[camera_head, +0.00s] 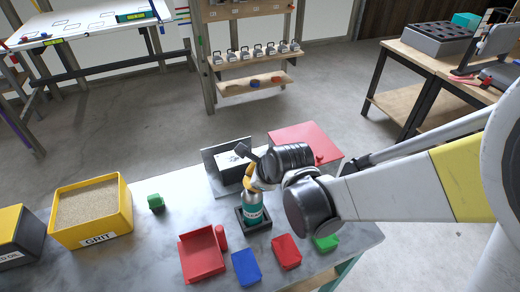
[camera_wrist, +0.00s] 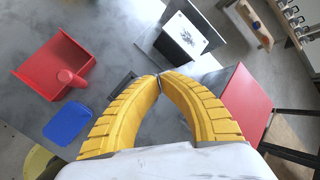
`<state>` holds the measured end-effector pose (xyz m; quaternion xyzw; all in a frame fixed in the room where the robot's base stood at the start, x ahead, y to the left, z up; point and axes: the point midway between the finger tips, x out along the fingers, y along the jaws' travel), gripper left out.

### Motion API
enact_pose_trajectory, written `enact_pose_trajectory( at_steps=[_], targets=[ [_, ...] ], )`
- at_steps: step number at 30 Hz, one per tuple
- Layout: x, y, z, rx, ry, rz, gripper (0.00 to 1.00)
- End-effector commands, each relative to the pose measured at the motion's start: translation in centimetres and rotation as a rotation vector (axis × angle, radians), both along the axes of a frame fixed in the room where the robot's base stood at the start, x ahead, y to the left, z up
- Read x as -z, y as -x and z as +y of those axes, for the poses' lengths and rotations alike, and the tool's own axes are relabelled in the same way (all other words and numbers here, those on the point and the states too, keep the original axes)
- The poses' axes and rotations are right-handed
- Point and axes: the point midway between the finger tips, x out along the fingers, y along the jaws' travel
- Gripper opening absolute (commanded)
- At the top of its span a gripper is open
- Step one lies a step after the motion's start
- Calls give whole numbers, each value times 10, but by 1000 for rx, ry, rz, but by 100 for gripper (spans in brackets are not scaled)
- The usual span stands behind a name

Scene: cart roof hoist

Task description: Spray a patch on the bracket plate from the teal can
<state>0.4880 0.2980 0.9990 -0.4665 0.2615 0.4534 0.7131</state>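The teal can (camera_head: 252,214) stands upright in a black square holder (camera_head: 262,225) on the grey bench. The can is not clearly visible in the wrist view. The bracket plate (camera_wrist: 185,37) stands beyond the fingertips, with a white face and a dark speckled mark. It also shows in the head view (camera_head: 230,162), partly behind my gripper.
A yellow grit bin (camera_head: 122,222) stands left. A red panel (camera_head: 310,139) lies behind.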

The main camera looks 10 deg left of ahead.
Motion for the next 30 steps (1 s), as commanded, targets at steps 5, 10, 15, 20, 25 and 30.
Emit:
enact_pose_trajectory(
  at_steps=[5, 10, 15, 20, 25, 30],
  targets=[
    [2, 0, 0, 0, 0, 0, 0],
    [1, 0, 0, 0, 0, 0, 0],
    [-7, 0, 0, 0, 0, 0, 0],
    [-10, 0, 0, 0, 0, 0, 0],
    [-9, 0, 0, 0, 0, 0, 0],
    [-18, 0, 0, 0, 0, 0, 0]
  ],
)
